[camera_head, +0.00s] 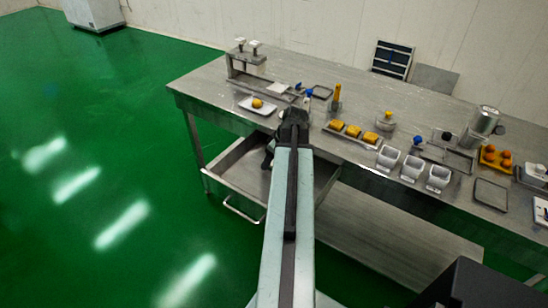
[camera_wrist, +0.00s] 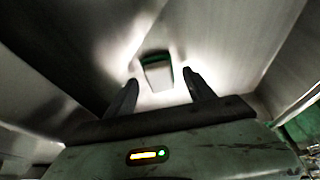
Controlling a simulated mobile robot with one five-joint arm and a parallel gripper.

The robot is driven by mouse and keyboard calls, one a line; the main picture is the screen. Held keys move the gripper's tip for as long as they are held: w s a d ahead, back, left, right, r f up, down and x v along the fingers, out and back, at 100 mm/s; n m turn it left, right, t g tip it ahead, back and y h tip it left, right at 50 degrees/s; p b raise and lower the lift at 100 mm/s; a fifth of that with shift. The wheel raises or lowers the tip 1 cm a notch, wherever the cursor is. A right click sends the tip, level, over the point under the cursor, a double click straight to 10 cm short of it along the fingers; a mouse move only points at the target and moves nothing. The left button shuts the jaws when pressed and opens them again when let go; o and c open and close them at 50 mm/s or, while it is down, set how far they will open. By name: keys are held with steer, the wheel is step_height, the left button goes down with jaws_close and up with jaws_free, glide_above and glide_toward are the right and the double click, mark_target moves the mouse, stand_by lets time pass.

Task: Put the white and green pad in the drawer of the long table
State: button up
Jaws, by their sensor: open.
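The long table (camera_head: 225,88) stands along the wall, and its metal drawer (camera_head: 228,172) is pulled open below the left part of the top. My gripper (camera_head: 268,158) points down into the open drawer; my arm hides part of the drawer. In the wrist view my gripper (camera_wrist: 160,88) is open, its two dark fingers apart. The white and green pad (camera_wrist: 158,74) shows between and just beyond the fingertips, against a bare metal surface that looks like the drawer's floor. I see a gap on both sides of it. The pad is not visible in the head view.
On the tabletop stand a small press (camera_head: 246,66), a tray with a yellow item (camera_head: 257,103), yellow blocks (camera_head: 353,131), white containers (camera_head: 412,167) and a metal canister (camera_head: 485,120). The drawer handle (camera_head: 240,212) juts out front. The green floor at left is clear.

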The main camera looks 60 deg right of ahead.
steer(key=p+v, duration=1)
steer(key=v, duration=0.2)
steer(key=shift+p, duration=0.4)
steer(key=shift+a, duration=0.1)
steer(key=w+a+f+g+y, duration=0.1)
steer(key=w+a, duration=0.8)
steer(key=a, duration=0.3)
steer(key=w+a+g, duration=0.1)
steer(key=w+a, duration=0.7)
steer(key=a, duration=0.4)
steer(key=w+a+g+h, duration=0.1)
steer(key=w+a+g, duration=0.1)
steer(key=a, duration=2.4)
steer(key=shift+w+a+f, duration=0.2)
steer(key=shift+w+f, duration=0.1)
steer(key=shift+w, duration=0.35)
